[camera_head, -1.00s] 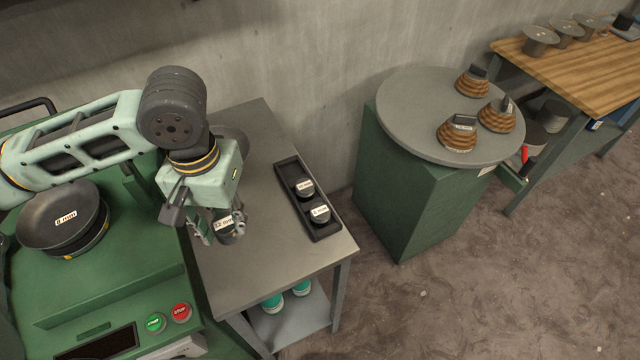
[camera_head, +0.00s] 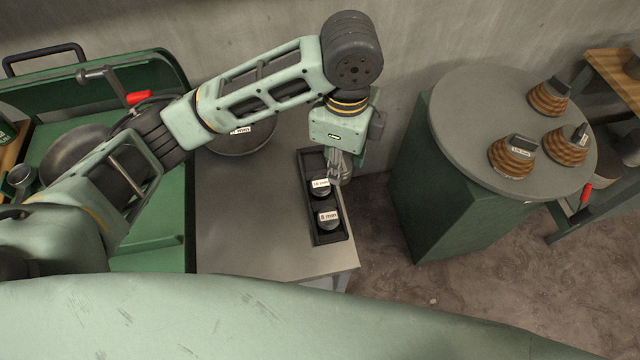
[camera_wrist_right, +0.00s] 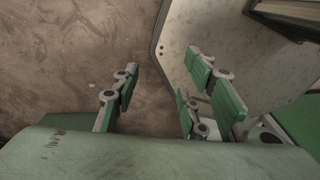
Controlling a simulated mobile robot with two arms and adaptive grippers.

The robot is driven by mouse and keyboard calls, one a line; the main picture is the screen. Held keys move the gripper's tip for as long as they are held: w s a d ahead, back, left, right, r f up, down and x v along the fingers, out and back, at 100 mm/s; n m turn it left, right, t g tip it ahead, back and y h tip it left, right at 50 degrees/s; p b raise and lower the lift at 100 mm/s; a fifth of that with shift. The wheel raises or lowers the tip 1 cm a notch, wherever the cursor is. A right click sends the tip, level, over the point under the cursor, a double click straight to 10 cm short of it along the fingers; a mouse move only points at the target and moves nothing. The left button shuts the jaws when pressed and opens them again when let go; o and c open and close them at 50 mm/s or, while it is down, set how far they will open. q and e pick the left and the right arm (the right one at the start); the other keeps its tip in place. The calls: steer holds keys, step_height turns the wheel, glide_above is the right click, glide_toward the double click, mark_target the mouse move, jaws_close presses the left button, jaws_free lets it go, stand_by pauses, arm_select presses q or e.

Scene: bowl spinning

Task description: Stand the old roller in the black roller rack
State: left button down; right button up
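The black roller rack (camera_head: 330,239) lies on the grey side table. Two dark rollers stand in it, a 10 mm roller (camera_head: 320,187) in the middle and another labelled roller (camera_head: 328,220) at the near end. In the right wrist view my right gripper (camera_wrist_right: 163,98) is open and empty, with floor and a grey surface beyond.
A dark bowl (camera_head: 240,138) with a label sits on the side table (camera_head: 240,225), partly behind my left arm. A green stand with a round grey top (camera_head: 480,110) holds several brown ribbed pieces at right. The side table's near part is clear.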

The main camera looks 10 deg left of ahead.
arm_select(q)
steer(key=w+a+f, duration=0.2)
steer(key=w, duration=0.1)
steer(key=w+a+f+p, duration=0.1)
steer(key=w+a+f, duration=0.1)
steer(key=w, duration=0.1)
steer(key=w+a+f+p, duration=0.1)
steer(key=w+a+f, duration=0.1)
steer(key=w+a, duration=0.1)
steer(key=shift+f, duration=0.3)
steer(key=shift+w+f, duration=0.1)
steer(key=shift+f, duration=0.05)
steer(key=shift+f+p, duration=0.4)
steer(key=shift+p, duration=0.05)
step_height(320, 180, down, 2)
steer(key=shift+a+f+p, duration=0.1)
steer(key=shift+f+p, duration=0.05)
steer(key=shift+p, duration=0.25)
steer(key=shift+f, duration=0.5)
arm_select(e)
steer(key=w+r, duration=0.1)
steer(key=r, duration=0.1)
steer(key=w+r, duration=0.2)
steer(key=shift+d, duration=0.2)
